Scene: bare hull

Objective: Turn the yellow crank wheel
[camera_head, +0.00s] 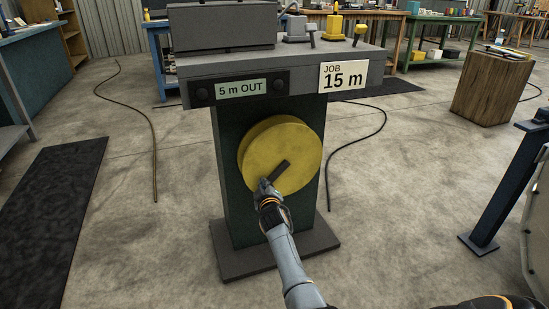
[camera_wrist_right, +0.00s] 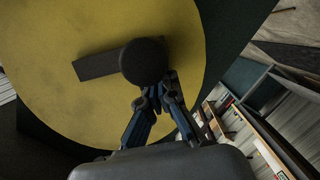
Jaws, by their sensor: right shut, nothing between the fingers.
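The yellow crank wheel (camera_head: 272,142) is a round disc on the front of a dark green pedestal. It fills much of the right wrist view (camera_wrist_right: 55,85). A dark bar (camera_wrist_right: 98,64) crosses its face, with a round black knob (camera_wrist_right: 144,61) at one end. My right gripper (camera_head: 265,185) is at the lower end of the bar. In the right wrist view its fingertips (camera_wrist_right: 160,92) are together just below the knob, with nothing between them. I cannot tell whether they touch the knob. My left gripper is not in view.
The grey pedestal top (camera_head: 215,68) carries a sign reading "5 m OUT" (camera_head: 241,89) and a card reading "JOB 15 m" (camera_head: 343,75). A wooden block (camera_head: 492,85) and a dark blue post (camera_head: 508,190) stand right. Cables (camera_head: 150,130) and a black mat (camera_head: 50,215) lie on the floor.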

